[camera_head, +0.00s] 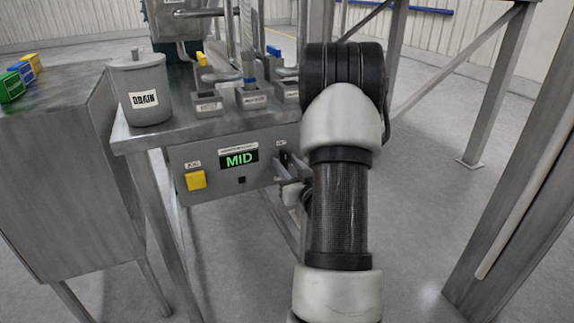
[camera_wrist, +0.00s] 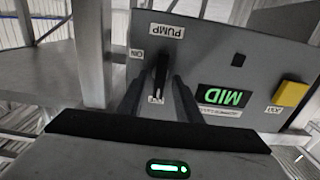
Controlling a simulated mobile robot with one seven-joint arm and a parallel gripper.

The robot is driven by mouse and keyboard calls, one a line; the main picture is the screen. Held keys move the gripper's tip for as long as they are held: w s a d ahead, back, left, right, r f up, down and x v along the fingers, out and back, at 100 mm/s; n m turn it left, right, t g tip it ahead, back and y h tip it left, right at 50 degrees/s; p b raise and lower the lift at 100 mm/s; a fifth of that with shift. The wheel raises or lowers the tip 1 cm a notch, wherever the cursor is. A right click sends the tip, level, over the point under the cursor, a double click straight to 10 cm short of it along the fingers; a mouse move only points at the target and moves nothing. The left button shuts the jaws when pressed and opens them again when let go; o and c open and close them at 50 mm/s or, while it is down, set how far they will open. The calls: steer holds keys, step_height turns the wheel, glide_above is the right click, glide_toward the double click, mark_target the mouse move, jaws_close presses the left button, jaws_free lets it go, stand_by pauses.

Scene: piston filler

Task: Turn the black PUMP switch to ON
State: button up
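The black PUMP switch (camera_wrist: 162,74) is on the grey control panel (camera_wrist: 210,55), upside down in the wrist view. Its lever runs between the small ON label (camera_wrist: 137,54) side and a partly covered label (camera_wrist: 156,99) near my gripper. The PUMP label (camera_wrist: 166,31) shows above it. My gripper (camera_wrist: 160,80) is open, with one finger on each side of the lever and a visible gap on both sides. In the head view my gripper (camera_head: 291,170) is at the panel's right end, and my arm hides part of that area.
A green MID display (camera_head: 239,160) and a yellow button (camera_head: 195,180) are on the same panel, left of my gripper in the head view. A grey DRAIN pot (camera_head: 144,85) stands on the machine's table. Steel frame posts (camera_head: 496,85) stand at the right.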

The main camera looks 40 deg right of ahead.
jaws_close()
steer(key=shift+m, duration=0.4)
steer(key=m+b, duration=0.1)
steer(key=m, duration=0.2)
steer(key=shift+d, duration=0.2)
steer(key=m, duration=0.3)
steer(key=shift+d+m, duration=0.1)
steer(key=shift+m, duration=0.2)
steer(key=m+p, duration=0.1)
steer(key=m, duration=0.2)
steer(key=m+p, duration=0.1)
steer(key=m, duration=0.3)
steer(key=m+p, duration=0.1)
steer(key=m, duration=0.2)
steer(key=shift+d+f, duration=0.1)
steer(key=shift+f, duration=0.2)
steer(key=shift+m, duration=0.5)
